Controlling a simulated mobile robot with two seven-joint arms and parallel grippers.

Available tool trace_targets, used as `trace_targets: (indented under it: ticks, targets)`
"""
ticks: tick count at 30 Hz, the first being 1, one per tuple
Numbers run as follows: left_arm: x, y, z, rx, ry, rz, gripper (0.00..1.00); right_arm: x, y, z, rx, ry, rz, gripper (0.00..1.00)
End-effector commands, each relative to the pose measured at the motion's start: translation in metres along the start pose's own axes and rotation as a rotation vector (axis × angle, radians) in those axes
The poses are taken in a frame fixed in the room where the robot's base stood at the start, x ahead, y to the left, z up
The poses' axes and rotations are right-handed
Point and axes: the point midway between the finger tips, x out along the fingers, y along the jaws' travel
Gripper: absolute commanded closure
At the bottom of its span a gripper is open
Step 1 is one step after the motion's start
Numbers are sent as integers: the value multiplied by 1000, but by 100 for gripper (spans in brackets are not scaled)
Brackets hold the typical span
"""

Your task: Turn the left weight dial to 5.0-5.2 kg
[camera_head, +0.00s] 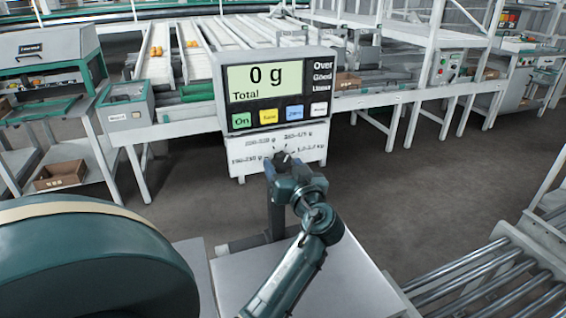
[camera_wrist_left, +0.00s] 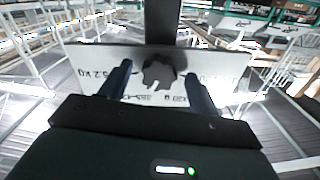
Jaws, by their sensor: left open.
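The weight dial (camera_wrist_left: 160,73) is a dark, lobed knob on a white label panel (camera_wrist_left: 228,66). In the wrist view it sits between the two fingers of my left gripper, with a gap on each side. In the head view the dial (camera_head: 281,156) is partly hidden behind my left gripper (camera_head: 283,164), which is open in front of it. Weight ranges are printed around the dial; the one at the lower right seems to end in 5.2 kg. I cannot tell which mark the dial points to. My right gripper is not in view.
A scale display (camera_head: 277,88) above the panel reads 0 g Total, with coloured buttons below. A large green drum-like shape (camera_head: 95,262) fills the lower left. A roller conveyor (camera_head: 490,280) is at the lower right. Grey floor (camera_head: 400,190) is clear behind.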

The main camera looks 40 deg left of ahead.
Motion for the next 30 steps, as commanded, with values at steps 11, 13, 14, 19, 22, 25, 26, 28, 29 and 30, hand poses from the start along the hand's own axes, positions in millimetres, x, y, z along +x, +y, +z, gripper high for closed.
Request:
trace_targets:
  ticks: [11,13,14,19,22,25,26,28,29,30]
  targets:
    - [-1,0,0,0,0,0,38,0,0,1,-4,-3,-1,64]
    - [-1,0,0,0,0,0,43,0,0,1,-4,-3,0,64]
    - [-1,0,0,0,0,0,45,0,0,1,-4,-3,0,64]
    - [-1,0,0,0,0,0,59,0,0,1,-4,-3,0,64]
    - [-1,0,0,0,0,0,67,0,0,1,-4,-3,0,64]
    - [-1,0,0,0,0,0,76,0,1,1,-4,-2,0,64]
    - [-1,0,0,0,0,0,78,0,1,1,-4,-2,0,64]
    - [-1,0,0,0,0,0,82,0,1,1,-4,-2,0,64]
    - [-1,0,0,0,0,0,82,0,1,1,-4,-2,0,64]
    - [-1,0,0,1,0,0,82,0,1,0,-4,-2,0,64]
